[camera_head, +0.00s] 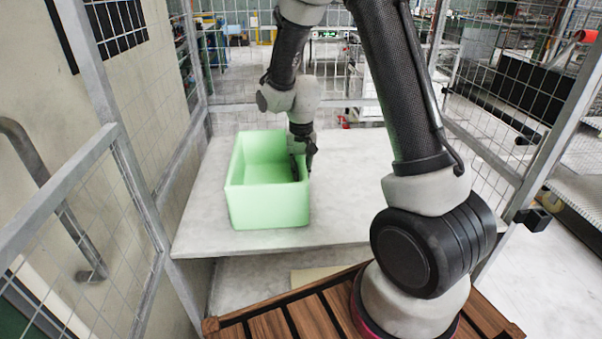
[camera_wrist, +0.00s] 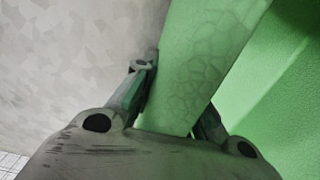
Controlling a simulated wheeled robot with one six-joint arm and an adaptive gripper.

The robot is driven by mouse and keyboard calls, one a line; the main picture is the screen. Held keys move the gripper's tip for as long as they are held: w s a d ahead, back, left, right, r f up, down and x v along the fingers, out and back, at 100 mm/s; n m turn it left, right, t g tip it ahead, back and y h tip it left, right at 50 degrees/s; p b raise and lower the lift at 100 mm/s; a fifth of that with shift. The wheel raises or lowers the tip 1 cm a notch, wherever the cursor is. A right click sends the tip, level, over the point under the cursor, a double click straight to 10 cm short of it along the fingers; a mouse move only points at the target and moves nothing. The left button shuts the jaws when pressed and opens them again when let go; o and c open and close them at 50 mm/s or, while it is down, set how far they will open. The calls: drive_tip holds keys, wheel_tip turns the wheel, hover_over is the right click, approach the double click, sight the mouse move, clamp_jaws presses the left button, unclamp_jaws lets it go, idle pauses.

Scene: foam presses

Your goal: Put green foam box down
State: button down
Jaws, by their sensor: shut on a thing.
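The green foam box (camera_head: 267,208) is an open-topped, light green box on the left part of the grey table (camera_head: 345,215) in the head view. It stands upright and looks empty. Its underside appears to be at the tabletop, but I cannot tell whether it is touching. My gripper (camera_head: 302,165) is at the box's right wall, pointing down. In the wrist view my gripper (camera_wrist: 172,112) has one finger on each side of the green wall (camera_wrist: 195,70), shut on it. The lower parts of the fingers are hidden by the box in the head view.
Wire mesh fence panels (camera_head: 130,190) with grey posts stand close along the left. More mesh (camera_head: 490,90) stands at the right and back. The table is clear to the right of the box. A lower shelf (camera_head: 250,283) shows beneath the tabletop.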

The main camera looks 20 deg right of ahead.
drive_tip(key=c, duration=1.5)
unclamp_jaws()
drive_tip(key=shift+o, duration=0.2)
wheel_tip(320, 180, up, 12)
drive_tip(key=shift+f, duration=0.1)
drive_tip(key=s+d+r+n+t, duration=0.2)
drive_tip(key=s+d+r, duration=0.3)
drive_tip(key=s+r, duration=0.65)
drive_tip(key=s+d+r+n+t, duration=0.1)
drive_tip(key=s+d+t, duration=0.1)
drive_tip(key=s, duration=1.1)
drive_tip(key=shift+r+n, duration=0.3)
drive_tip(key=shift+r, duration=0.1)
